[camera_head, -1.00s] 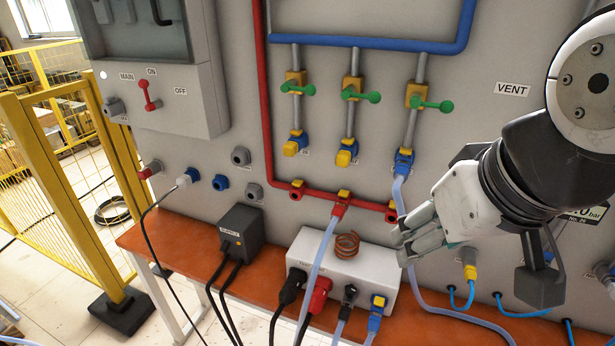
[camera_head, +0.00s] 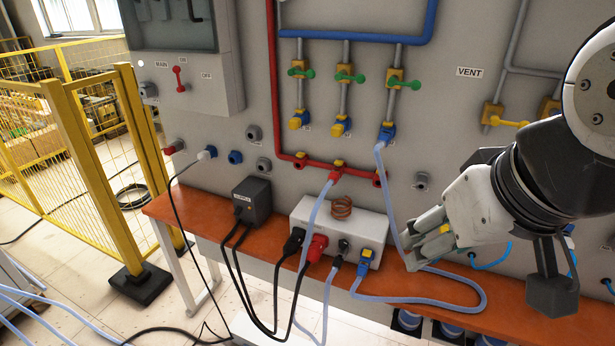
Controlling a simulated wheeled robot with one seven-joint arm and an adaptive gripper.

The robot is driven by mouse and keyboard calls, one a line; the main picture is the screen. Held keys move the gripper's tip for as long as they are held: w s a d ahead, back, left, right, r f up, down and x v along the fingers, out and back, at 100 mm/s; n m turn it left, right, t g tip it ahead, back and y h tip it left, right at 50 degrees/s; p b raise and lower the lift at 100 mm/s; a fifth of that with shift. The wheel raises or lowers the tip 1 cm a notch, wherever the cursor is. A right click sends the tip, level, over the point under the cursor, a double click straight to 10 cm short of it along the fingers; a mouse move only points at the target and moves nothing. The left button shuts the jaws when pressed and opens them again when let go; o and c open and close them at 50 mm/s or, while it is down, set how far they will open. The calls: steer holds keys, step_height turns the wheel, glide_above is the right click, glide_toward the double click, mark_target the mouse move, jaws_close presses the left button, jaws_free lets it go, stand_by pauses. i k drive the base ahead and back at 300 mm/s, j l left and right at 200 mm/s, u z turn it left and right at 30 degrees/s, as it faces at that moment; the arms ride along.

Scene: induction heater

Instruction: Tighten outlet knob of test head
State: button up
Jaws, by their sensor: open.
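The test head (camera_head: 309,216) is a white box with a copper coil (camera_head: 341,206) on top, on the orange bench. Its front carries a black plug (camera_head: 294,241), a red plug (camera_head: 317,247), a dark fitting (camera_head: 343,246) and a blue and yellow fitting (camera_head: 366,262) with a pale hose. I cannot tell which part is the outlet knob. Three green handles (camera_head: 303,73) sit on the grey pipes above, each on a yellow valve body. My gripper (camera_head: 409,243) is open and empty, right of the test head and apart from the blue and yellow fitting. Its fingertips overlap the hose in the picture.
A pale hose (camera_head: 470,301) loops along the bench (camera_head: 420,290) beneath my gripper. A dark supply box (camera_head: 252,201) with black cables stands left on the bench. A yellow fence (camera_head: 103,180) is at left. The panel carries a red pipe (camera_head: 275,100) and a blue pipe (camera_head: 360,38).

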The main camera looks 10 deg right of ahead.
mark_target(343, 244)
steer(key=i+l+u, duration=0.35)
steer(key=l, duration=0.25)
steer(key=i+l+u, duration=0.15)
steer(key=k+l, duration=0.25)
steer(key=k, duration=0.2)
steer(key=i+l, duration=0.15)
steer(key=i, duration=0.15)
steer(key=i+l, duration=0.2)
steer(key=i, duration=0.15)
